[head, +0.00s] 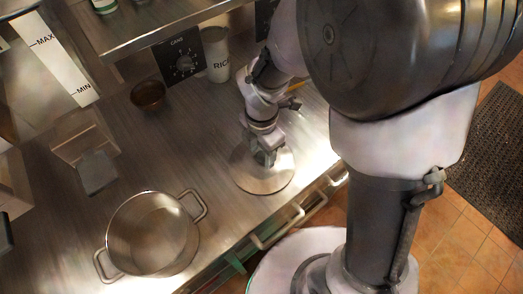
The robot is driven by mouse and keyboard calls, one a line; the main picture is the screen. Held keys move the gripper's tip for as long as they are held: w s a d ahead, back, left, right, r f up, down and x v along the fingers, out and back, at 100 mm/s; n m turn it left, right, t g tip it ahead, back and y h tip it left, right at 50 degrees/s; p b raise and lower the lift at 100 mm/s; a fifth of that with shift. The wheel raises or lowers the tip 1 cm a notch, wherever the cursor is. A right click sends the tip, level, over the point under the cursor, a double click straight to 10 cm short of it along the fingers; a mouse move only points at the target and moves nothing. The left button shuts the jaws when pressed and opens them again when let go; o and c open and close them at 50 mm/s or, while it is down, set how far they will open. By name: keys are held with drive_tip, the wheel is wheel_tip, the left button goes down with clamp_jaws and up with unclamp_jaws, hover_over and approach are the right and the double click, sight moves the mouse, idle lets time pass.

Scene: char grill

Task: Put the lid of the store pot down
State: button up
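The store pot (152,236) stands without a lid on the steel counter at the lower left, with its inside in view and a handle on each side. The round, flat metal lid (250,181) is to the right of the pot, near the counter's front edge. My gripper (265,160) points down at the middle of the lid, with its fingers at the lid's centre. The lid's knob is hidden by the fingers, and whether they are closed on it is too small to tell. The lid looks level; I cannot tell whether it touches the counter.
A small brown bowl (148,95) and a white cup (216,62) marked RICE stand at the back of the counter (200,140). A rail (278,226) runs along the front edge.

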wheel_tip(320, 180, up, 12)
drive_tip(key=p, duration=0.5)
wheel_tip(320, 180, up, 9)
drive_tip(key=m+t+y, duration=0.1)
drive_tip(key=m+t, duration=0.2)
drive_tip(key=m, duration=1.1)
hover_over(261, 155)
drive_tip(key=s+d, duration=0.5)
drive_tip(key=s+d+r+m+t+y, duration=0.1)
drive_tip(key=s+r+m, duration=0.3)
drive_tip(key=m, duration=1.1)
drive_tip(key=shift+s+d+t, duration=0.45)
drive_tip(key=shift+s+t, duration=0.45)
drive_tip(key=shift+s, duration=0.3)
